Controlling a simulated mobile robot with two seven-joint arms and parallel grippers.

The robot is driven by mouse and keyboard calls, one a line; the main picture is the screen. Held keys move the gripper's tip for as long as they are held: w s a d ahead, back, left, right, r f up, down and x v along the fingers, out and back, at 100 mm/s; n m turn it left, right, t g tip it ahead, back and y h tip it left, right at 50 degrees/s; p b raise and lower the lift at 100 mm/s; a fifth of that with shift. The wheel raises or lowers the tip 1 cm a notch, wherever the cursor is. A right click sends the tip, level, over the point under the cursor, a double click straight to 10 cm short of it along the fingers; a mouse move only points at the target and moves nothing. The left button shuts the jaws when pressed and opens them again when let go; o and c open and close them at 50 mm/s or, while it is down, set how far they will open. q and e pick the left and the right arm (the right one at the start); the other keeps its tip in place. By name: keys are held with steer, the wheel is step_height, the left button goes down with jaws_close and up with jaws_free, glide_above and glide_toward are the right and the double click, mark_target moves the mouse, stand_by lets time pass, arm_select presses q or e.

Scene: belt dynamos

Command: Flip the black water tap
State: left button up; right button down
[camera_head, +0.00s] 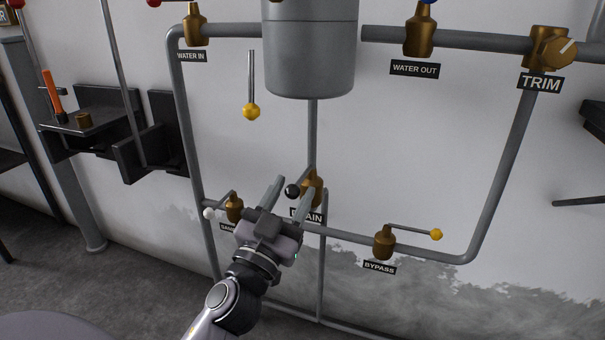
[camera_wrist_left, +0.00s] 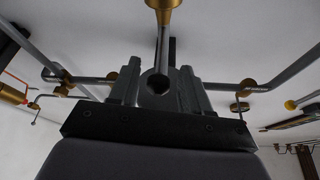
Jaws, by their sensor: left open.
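The black-knobbed tap is the brass DRAIN valve (camera_head: 313,187) on the lower pipe, under the grey tank. Its black ball knob (camera_head: 292,191) shows at the end of a short lever to the left of the valve body. My left gripper (camera_head: 294,188) is open, with one finger on each side of the knob in the head view. Whether the fingers touch the knob cannot be told. In the left wrist view the open fingers (camera_wrist_left: 158,85) show with a dark round shape between them. The gripper partly covers the DRAIN label (camera_head: 307,215). My right gripper is not in view.
A white-knobbed valve (camera_head: 235,208) sits just left of my gripper. The yellow-knobbed BYPASS valve (camera_head: 384,243) is to the right. A yellow-ended rod (camera_head: 251,90) hangs above. The grey tank (camera_head: 310,60) and wall pipes surround the area.

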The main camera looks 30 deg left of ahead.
mark_target(301, 180)
arm_select(q)
steer(key=shift+p+x, duration=0.65)
steer(key=shift+x, duration=1.45)
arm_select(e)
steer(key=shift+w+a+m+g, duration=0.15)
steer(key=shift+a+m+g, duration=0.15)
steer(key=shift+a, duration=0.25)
arm_select(q)
jaws_close()
